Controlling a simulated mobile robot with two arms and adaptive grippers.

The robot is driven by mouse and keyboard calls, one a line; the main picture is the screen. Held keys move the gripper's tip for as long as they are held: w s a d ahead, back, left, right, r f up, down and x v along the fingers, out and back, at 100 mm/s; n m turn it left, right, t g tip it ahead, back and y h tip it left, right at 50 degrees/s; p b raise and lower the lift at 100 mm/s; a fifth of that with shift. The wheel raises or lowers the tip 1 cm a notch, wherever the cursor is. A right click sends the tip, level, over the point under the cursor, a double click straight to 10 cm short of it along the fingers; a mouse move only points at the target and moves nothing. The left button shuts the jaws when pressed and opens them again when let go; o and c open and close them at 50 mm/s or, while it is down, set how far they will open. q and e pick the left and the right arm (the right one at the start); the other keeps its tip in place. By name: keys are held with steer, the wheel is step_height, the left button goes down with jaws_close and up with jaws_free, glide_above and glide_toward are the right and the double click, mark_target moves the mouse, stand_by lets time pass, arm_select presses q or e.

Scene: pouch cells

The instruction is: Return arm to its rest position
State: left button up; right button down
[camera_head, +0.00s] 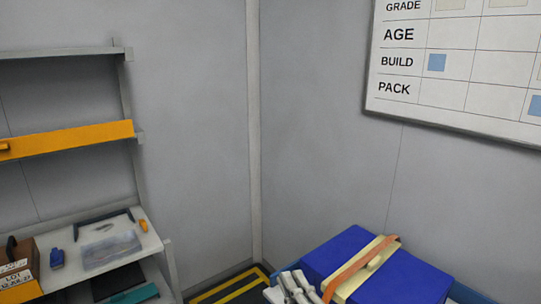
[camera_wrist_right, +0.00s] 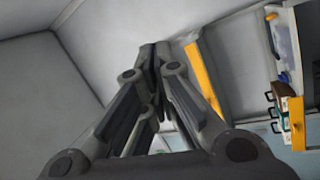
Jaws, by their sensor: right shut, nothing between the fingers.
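My right gripper (camera_head: 290,284) shows at the bottom edge of the head view as pale grey finger links, just left of a blue box. In the right wrist view the right gripper (camera_wrist_right: 154,52) points away from the camera. Its two dark fingers come together at the tips, with nothing held between them. Most of the right arm is hidden below the head view. My left gripper is not in view.
A blue box (camera_head: 335,252) with a yellow band and orange strap stands at lower right. A shelf rack with an orange beam (camera_head: 65,139) and a cluttered worktop (camera_head: 146,247) is at left. Yellow-black floor marking (camera_head: 233,287) lies between. A chart board (camera_head: 450,68) hangs upper right.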

steer(key=s+d+f+m+g+h, duration=0.3)
steer(key=s+d+f+m+h, duration=0.15)
steer(key=d+f+m, duration=0.3)
steer(key=s+d+f+m+g+h, duration=0.35)
steer(key=d+f+m+h, duration=0.2)
steer(key=d+f, duration=0.2)
steer(key=s+f+m+g+y, duration=0.1)
steer(key=s+f+m+g, duration=0.1)
steer(key=s+f+g, duration=0.5)
steer(key=s+f+m+g+y, duration=0.1)
steer(key=s+f+m+g, duration=0.15)
steer(key=s, duration=0.95)
step_height(320, 180, down, 28)
steer(key=g, duration=0.1)
steer(key=s+d+f, duration=0.2)
steer(key=s+f, duration=0.5)
steer(key=s, duration=0.1)
steer(key=s+d+f+g, duration=0.1)
steer(key=s+d+f, duration=0.1)
steer(key=s+f, duration=0.6)
steer(key=shift+s+n+h, duration=0.3)
steer(key=shift+s+n, duration=0.15)
steer(key=shift+s, duration=0.2)
